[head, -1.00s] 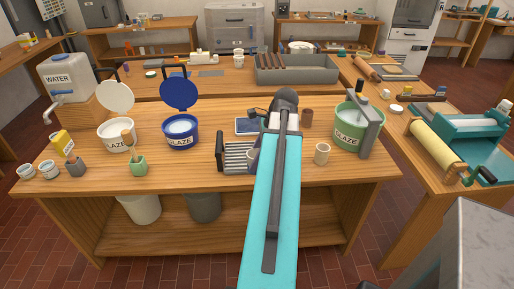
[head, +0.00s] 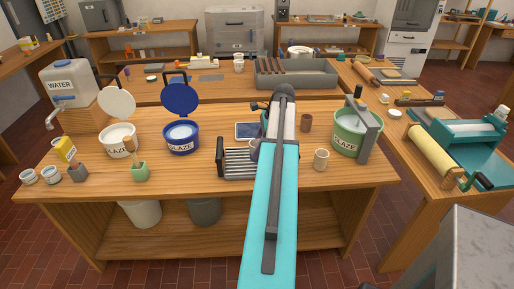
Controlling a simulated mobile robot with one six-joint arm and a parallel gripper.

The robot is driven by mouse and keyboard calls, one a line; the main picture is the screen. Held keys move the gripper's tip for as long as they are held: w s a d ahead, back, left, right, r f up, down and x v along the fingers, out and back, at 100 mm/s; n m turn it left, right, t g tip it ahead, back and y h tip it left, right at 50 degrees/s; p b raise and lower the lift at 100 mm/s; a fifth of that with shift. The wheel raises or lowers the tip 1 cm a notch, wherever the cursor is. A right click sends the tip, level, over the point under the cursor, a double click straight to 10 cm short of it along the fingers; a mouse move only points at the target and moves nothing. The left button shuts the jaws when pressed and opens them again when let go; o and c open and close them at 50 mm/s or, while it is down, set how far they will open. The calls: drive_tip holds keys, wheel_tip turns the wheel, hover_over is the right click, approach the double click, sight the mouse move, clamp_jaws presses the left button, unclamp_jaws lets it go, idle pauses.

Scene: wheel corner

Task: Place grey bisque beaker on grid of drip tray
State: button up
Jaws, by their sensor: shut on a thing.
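The drip tray (head: 226,172) stands on the middle of the front workbench, with dark bars across its grid and a dark upright end at the left. My turquoise and grey arm reaches over the bench and covers the tray's right side. My gripper is hidden behind the arm, so its fingers do not show. A small greyish piece (head: 254,150) peeks out left of the arm, above the tray's right back part. It may be the grey bisque beaker, but most of it is hidden, and I cannot tell whether it touches the grid.
A cream mug (head: 321,159) and a brown cup (head: 306,122) stand right of my arm. A green glaze bucket (head: 350,142) is farther right. Blue (head: 182,142) and white (head: 118,146) glaze buckets with raised lids stand left. Bare wood lies in front of the tray.

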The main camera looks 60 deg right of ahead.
sight(257, 141)
drive_tip(key=shift+w+d+f+p, duration=0.15)
drive_tip(key=shift+w+d, duration=0.2)
drive_tip(key=shift+d, duration=0.3)
drive_tip(key=shift+w+d+p, duration=0.15)
drive_tip(key=shift+w+d, duration=0.15)
drive_tip(key=shift+d, duration=0.35)
drive_tip(key=shift+w+d+f+p, duration=0.15)
drive_tip(key=shift+w+d, duration=0.2)
drive_tip(key=shift+d, duration=0.3)
drive_tip(key=shift+r, duration=0.1)
drive_tip(key=shift+f+p, duration=0.7)
drive_tip(key=shift+f, duration=1.05)
drive_tip(key=shift+f, duration=0.1)
drive_tip(key=o, duration=1.1)
drive_tip(key=shift+c, duration=0.2)
drive_tip(key=b+v, duration=0.3)
drive_tip(key=v, duration=0.9)
